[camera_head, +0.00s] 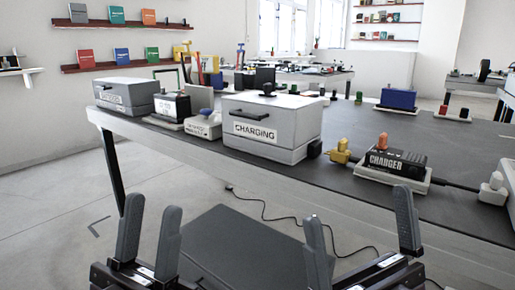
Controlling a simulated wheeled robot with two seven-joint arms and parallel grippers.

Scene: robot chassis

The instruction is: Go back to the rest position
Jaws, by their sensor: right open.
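My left gripper (149,236) is at the bottom left of the head view, its two grey fingers pointing up and spread apart with nothing between them. My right gripper (361,236) is at the bottom right, its fingers wide apart and empty. Both grippers show in front of the table's near edge, apart from the things on the table. Parts of both arms are cut off by the bottom of the picture.
A long dark-topped table (455,195) runs across the view. On it stand a grey CHARGING box (272,125), a smaller grey box (127,95) and a black charger (392,160). A black cable (265,212) lies on the floor. Open floor (60,215) is at left.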

